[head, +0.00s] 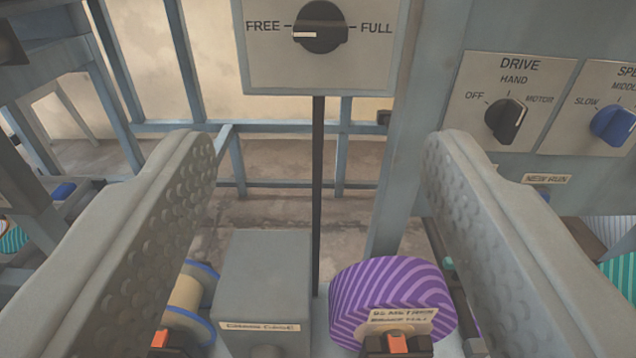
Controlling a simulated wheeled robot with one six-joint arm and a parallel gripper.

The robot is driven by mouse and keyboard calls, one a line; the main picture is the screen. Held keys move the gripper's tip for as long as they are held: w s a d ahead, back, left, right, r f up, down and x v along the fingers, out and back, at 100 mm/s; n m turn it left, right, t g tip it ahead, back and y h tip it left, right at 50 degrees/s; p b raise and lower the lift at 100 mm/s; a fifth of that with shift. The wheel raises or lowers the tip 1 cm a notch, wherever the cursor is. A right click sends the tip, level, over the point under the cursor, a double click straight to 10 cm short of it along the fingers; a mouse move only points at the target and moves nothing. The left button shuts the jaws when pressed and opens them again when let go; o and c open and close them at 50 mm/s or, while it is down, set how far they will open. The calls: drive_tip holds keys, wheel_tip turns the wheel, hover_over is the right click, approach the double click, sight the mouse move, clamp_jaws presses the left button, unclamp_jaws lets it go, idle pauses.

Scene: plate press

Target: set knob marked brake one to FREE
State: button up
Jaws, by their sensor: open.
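A black knob (321,27) sits on a grey plate (270,68) at the top middle, with FREE marked at its left and FULL at its right. Its white pointer line lies on the left side, towards FREE. The plate's upper part is cut off by the picture edge, so no brake name is readable. My gripper (322,150) is open and empty, its two fingers wide apart below the plate. Neither finger appears to touch the knob.
A DRIVE knob (506,121) and a blue speed knob (612,125) are on panels at the right. Below stand a grey box (265,280), a purple striped roll (390,295) and a spool (188,300). A dark rod (318,190) runs below the plate.

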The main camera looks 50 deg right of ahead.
drive_tip(key=shift+v, duration=0.95)
drive_tip(key=s+a+r+n+t+y, duration=0.25)
drive_tip(key=s+r, duration=0.35)
drive_tip(key=r, duration=0.4)
drive_tip(key=s+a+r+n+t+y, duration=0.1)
drive_tip(key=s+a+r+t+y, duration=0.2)
drive_tip(key=s+r, duration=0.45)
drive_tip(key=s+a+r+n+t+y, duration=0.25)
drive_tip(key=s+a+r, duration=0.2)
drive_tip(key=r, duration=0.65)
drive_tip(key=s+a+r+n+y, duration=0.1)
drive_tip(key=s+a+r+y, duration=0.15)
drive_tip(key=s, duration=0.75)
drive_tip(key=s+a+r+n+y, duration=0.1)
drive_tip(key=s+a+r+y, duration=0.2)
drive_tip(key=s, duration=0.6)
drive_tip(key=s+f+n+g, duration=0.1)
drive_tip(key=s+n, duration=0.1)
drive_tip(key=s, duration=1.5)
drive_tip(key=shift+s+f+g+y, duration=0.3)
drive_tip(key=shift+s+y, duration=0.05)
